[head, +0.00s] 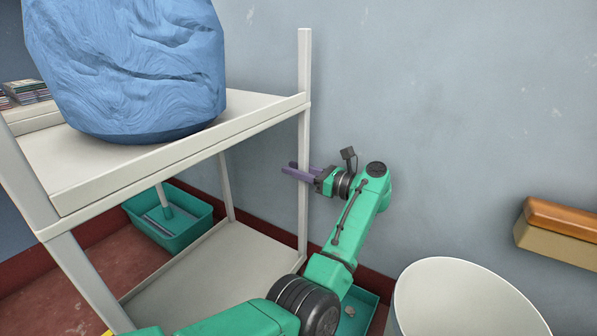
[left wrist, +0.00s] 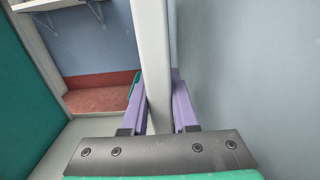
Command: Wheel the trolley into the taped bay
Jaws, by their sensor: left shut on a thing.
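The trolley (head: 82,194) is a white frame with an upper and a lower shelf, standing upright close to the wall. A large blue bundle (head: 135,75) sits on its upper shelf. My left gripper (head: 296,172) is shut on the trolley's far right corner post (head: 304,140). In the left wrist view the purple fingers (left wrist: 160,105) lie on either side of that post (left wrist: 154,50). A small yellow patch (head: 108,333) shows at the bottom edge; I cannot tell if it is the bay's tape. My right gripper is out of view.
A grey-blue wall (head: 430,90) runs close behind the trolley. A teal tub (head: 190,235) stands on the red floor beyond it. A white round bin (head: 465,300) and a teal tray (head: 357,315) are at the lower right. A wall-mounted tan and orange box (head: 560,225) is at right.

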